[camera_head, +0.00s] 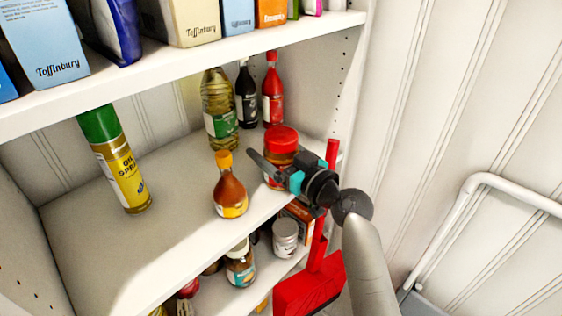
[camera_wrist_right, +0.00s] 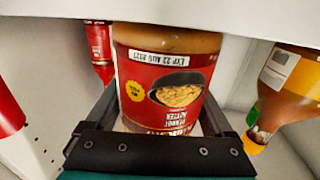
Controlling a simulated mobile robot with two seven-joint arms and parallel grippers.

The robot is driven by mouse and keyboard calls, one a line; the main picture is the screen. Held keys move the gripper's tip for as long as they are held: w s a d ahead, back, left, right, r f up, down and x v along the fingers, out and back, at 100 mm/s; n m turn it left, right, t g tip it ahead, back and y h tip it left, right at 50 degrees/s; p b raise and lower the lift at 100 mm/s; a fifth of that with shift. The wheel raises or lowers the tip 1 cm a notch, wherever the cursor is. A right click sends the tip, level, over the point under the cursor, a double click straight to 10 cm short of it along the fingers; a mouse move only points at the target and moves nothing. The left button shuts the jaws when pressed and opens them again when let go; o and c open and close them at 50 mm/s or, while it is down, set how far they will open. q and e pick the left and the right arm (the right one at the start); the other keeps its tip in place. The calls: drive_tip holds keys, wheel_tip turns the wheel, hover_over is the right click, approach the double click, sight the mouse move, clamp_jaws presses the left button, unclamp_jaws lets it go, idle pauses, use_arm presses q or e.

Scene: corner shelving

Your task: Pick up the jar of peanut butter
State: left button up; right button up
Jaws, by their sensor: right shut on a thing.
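The jar of peanut butter (camera_head: 280,143) has a red lid and a red label and stands on the middle shelf near its right end. In the right wrist view the jar (camera_wrist_right: 168,80) appears upside down and fills the middle, between the two fingers. My right gripper (camera_head: 275,160) is shut on the jar, with one dark finger along its left side. The jar hides part of the other finger in the head view. I cannot tell whether the jar is clear of the shelf. My left gripper is not in view.
An amber sauce bottle (camera_head: 230,188) stands left of the jar. An oil bottle (camera_head: 219,108), a dark bottle (camera_head: 246,95) and a red bottle (camera_head: 272,92) stand behind. The upper shelf (camera_head: 160,75) overhangs; a wall (camera_head: 440,120) is at right.

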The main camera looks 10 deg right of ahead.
clamp_jaws()
drive_tip(key=shift+r, duration=0.2)
